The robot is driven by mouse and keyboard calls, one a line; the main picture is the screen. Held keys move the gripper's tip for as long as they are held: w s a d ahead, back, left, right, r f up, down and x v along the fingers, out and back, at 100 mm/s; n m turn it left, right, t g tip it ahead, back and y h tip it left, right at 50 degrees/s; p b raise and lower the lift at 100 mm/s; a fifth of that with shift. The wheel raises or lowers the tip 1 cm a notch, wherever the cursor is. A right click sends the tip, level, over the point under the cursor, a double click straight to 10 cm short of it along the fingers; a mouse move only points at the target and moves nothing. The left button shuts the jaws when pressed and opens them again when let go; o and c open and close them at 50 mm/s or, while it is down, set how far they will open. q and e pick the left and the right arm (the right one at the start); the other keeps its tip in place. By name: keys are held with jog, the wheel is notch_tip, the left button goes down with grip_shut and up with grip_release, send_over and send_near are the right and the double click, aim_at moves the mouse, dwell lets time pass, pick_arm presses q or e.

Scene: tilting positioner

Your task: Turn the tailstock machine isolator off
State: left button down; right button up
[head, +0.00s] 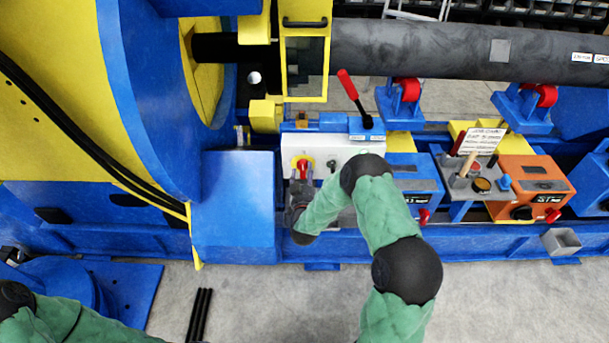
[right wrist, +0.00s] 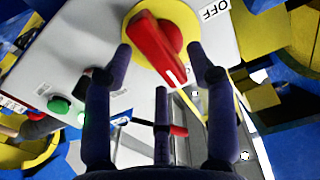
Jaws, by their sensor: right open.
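The isolator is a red rotary knob (head: 303,167) on a yellow round plate, on the white panel (head: 345,150) at the middle of the head view. In the right wrist view the red knob (right wrist: 157,52) points down and slightly right, with a white mark at its lower end. An OFF label (right wrist: 214,9) is to the right of the yellow plate (right wrist: 190,18). My right gripper (head: 299,188) is just in front of the knob. Its open fingers (right wrist: 160,53) are on either side of the knob, with gaps visible. My left gripper is out of view.
A red-handled lever (head: 350,88) stands above the panel. Green (right wrist: 59,105) and red (right wrist: 36,115) buttons sit on the panel in the wrist view. A control box with a wooden-handled lever (head: 467,163) stands to the right. The big blue and yellow wheel (head: 150,100) fills the left.

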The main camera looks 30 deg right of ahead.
jog(key=shift+w+d, duration=0.15)
jog(key=shift+w, duration=0.15)
grip_shut()
jog(key=shift+n, duration=0.4)
jog(key=n, duration=0.3)
jog(key=shift+r, duration=0.15)
jog(key=n, duration=0.5)
jog(key=shift+w+a, duration=0.15)
jog(key=shift+a, duration=0.15)
jog(key=n, duration=0.4)
jog(key=shift+w+a+n, duration=0.1)
jog(key=shift+a+n, duration=0.05)
jog(key=shift+n, duration=0.15)
jog(key=shift+w+a+f+n, duration=0.1)
jog(key=shift+n, duration=1.05)
jog(key=shift+a+f+n, duration=0.1)
jog(key=shift+n, duration=1.05)
